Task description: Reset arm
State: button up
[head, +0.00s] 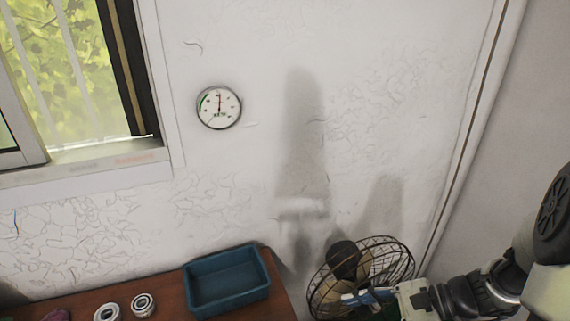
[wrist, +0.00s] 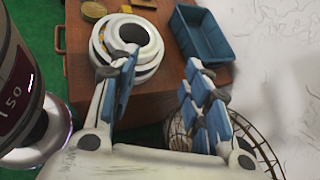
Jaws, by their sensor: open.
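My gripper (head: 362,297) is at the lower right of the head view, in front of the wire fan. In the wrist view my gripper (wrist: 163,70) has its blue-padded fingers spread apart with nothing between them. Two metal bearing rings, a left one (head: 107,312) and a right one (head: 143,304), lie on the brown table left of the blue tray (head: 200,290). The blue tray also shows in the wrist view (wrist: 216,47), beyond the right finger. It looks empty. A white round object with a dark centre (wrist: 142,52) is partly hidden behind the left finger.
The brown table (head: 165,286) runs along the white wall. The wire fan (head: 390,249) stands right of the table and partly shows below the right finger. A round gauge (head: 219,107) hangs on the wall beside the window. A brass-coloured round item (wrist: 94,11) lies on the table.

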jog(key=s+a+r+n+t+h, duration=0.1)
jog(key=s+r+n+t+h, duration=0.1)
jog(key=s+r+n+h, duration=1)
jog(key=shift+s+a+r+n+t, duration=0.25)
jog(key=shift+r+n, duration=0.7)
jog(key=shift+n, duration=1.75)
jog(key=shift+c, duration=0.3)
